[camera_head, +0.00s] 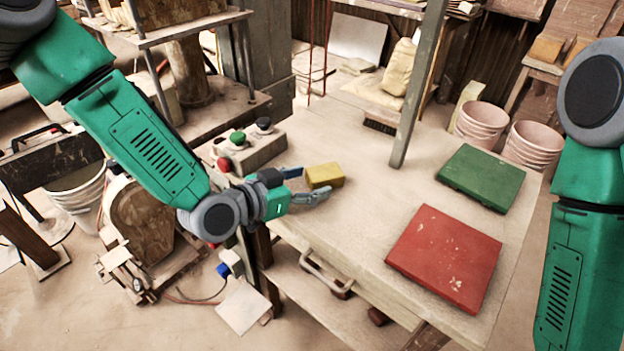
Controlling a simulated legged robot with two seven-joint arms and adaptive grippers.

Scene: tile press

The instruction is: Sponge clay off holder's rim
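A yellow sponge (325,175) lies on the pale worktable (350,220), near its left edge. My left gripper (313,183) reaches in from the left, low over the table, with its two fingers apart. The sponge is right at the fingertips; I cannot tell whether they touch it. A red slab (446,258) with pale specks, perhaps clay, lies at the front right. A green slab (481,177) lies behind it. I cannot tell which thing is the holder. My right arm shows at the right edge, but its gripper is outside the picture.
A control box (250,154) with red, green and black buttons sits at the table's left edge. A grey post (418,85) rises from the back of the table. Stacked pink buckets (481,122) stand beyond the green slab. The middle of the table is clear.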

